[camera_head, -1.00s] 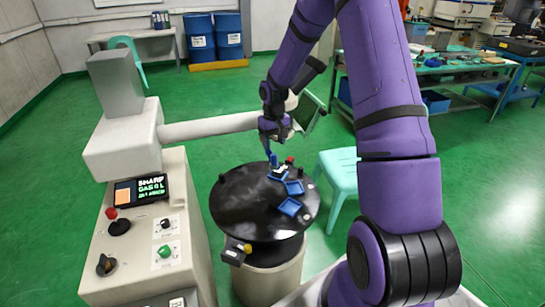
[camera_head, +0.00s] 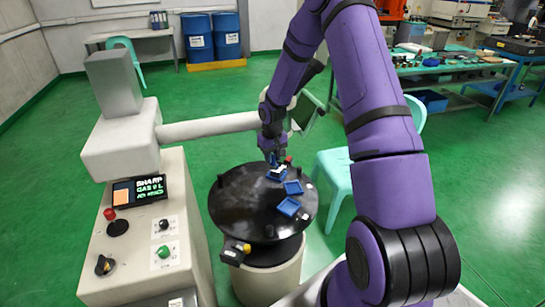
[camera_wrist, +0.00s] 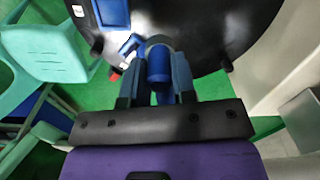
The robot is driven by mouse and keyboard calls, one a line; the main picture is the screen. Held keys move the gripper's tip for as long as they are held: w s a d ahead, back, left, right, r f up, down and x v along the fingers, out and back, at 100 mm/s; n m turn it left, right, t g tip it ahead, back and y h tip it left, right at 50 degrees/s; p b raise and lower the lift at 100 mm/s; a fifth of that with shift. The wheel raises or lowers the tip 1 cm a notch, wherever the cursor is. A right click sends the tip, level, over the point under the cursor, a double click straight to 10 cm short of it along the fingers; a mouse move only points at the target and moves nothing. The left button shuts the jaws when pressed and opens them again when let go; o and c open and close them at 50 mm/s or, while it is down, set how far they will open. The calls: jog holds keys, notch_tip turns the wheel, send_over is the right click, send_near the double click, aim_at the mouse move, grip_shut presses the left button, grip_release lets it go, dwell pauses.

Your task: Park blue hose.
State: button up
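My gripper (camera_head: 272,156) points down over the far side of a round black table. In the wrist view, a short blue cylinder, which looks like the blue hose (camera_wrist: 158,66), sits upright between the fingers of my gripper (camera_wrist: 159,80), and they appear closed on it. Only a small blue piece of it shows in the head view, just above a blue tray (camera_head: 276,175) with something white in it. I cannot tell whether the hose touches the tray or table.
The round black table (camera_head: 236,205) also bears two more blue trays (camera_head: 293,188) (camera_head: 288,207) and a small white block (camera_head: 305,216). A red item (camera_head: 288,160) is close beside my gripper. A teal chair (camera_head: 338,175) stands right of the table, and a control console (camera_head: 150,235) left.

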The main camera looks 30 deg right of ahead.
grip_shut()
jog(key=w+a+m, duration=0.5)
jog(key=a+m, duration=0.2)
jog(key=m, duration=0.3)
jog(key=shift+w+m, duration=0.15)
jog(key=shift+m, duration=0.15)
dwell(0.3)
jog(key=o, duration=0.8)
grip_release()
